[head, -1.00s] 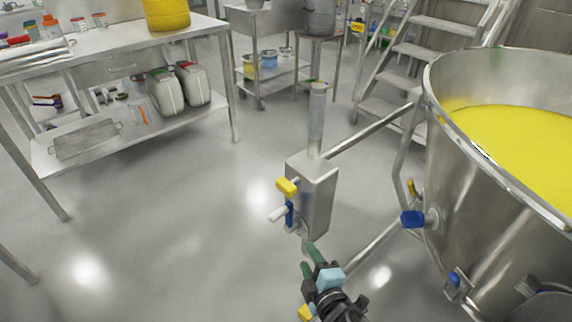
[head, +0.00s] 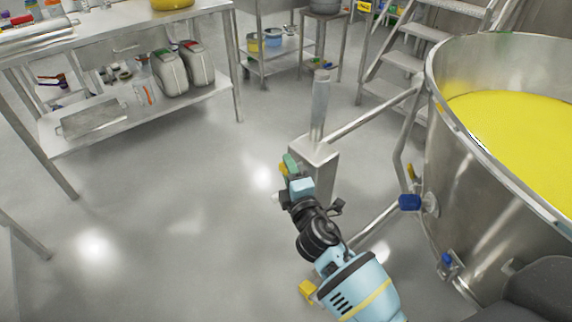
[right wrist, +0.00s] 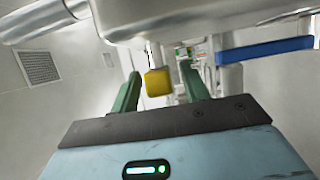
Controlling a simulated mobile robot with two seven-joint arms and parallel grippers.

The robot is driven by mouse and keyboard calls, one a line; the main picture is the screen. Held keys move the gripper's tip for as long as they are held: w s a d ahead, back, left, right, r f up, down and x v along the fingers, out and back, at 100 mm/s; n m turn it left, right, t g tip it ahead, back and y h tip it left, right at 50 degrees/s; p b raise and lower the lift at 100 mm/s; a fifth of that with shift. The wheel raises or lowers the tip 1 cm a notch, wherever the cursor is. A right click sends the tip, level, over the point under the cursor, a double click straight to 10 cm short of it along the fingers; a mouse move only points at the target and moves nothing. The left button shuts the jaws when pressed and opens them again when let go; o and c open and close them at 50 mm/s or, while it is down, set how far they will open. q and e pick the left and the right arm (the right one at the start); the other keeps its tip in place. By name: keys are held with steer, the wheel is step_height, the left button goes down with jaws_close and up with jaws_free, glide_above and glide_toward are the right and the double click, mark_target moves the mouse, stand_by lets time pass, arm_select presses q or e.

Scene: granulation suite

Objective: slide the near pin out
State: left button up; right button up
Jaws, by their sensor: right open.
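A metal box-shaped bracket (head: 318,160) sits below a short steel post, joined by a bar to the large vessel. A small yellow pin head (head: 283,171) at its left side is mostly hidden by my gripper. My right gripper (head: 291,164) is at that side of the bracket. In the right wrist view, the yellow pin head (right wrist: 158,82) shows between the two open green fingers (right wrist: 160,70); I cannot tell whether they touch it. A blue bar (right wrist: 265,49) shows to the right, beside the metal parts. My left gripper is not in view.
The steel vessel (head: 455,180) of yellow material, with a blue-handled valve (head: 410,202), stands at the right. A yellow block (head: 307,290) shows beside my right arm. A workbench (head: 95,50) stands at the left and steps (head: 405,60) behind. The floor between is clear.

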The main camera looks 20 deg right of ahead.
steer(key=shift+w, duration=1.3)
steer(key=shift+c, duration=0.2)
jaws_close()
